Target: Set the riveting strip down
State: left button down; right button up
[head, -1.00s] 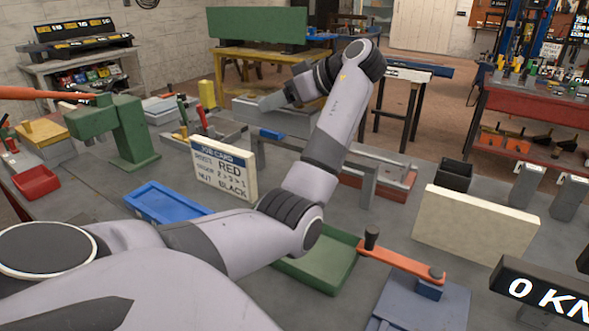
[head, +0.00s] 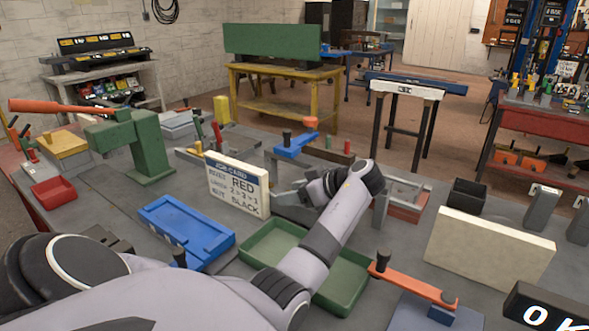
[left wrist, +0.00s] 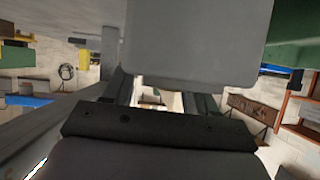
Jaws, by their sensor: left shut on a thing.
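My left gripper (head: 302,194) is low over the bench, just right of the white job card (head: 238,186) and behind the green tray (head: 272,246). It is shut on a grey piece that I take to be the riveting strip (head: 284,201). Much of it is hidden by the gripper and the card. In the left wrist view a grey slab (left wrist: 195,42) fills the upper middle, close beyond the dark gripper body. I cannot tell whether the piece touches the bench. My right gripper is not in view.
A blue tray (head: 186,228) lies left of the green tray. A blue clamp with a black knob (head: 294,146) stands behind my gripper. A cream panel (head: 488,250), a black bin (head: 467,195) and an orange lever (head: 415,280) are to the right. A green press (head: 143,145) stands left.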

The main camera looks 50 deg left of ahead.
pick_arm(q)
jog(key=shift+f, duration=0.4)
jog(key=shift+f, duration=0.1)
jog(key=shift+c, duration=1.6)
grip_release()
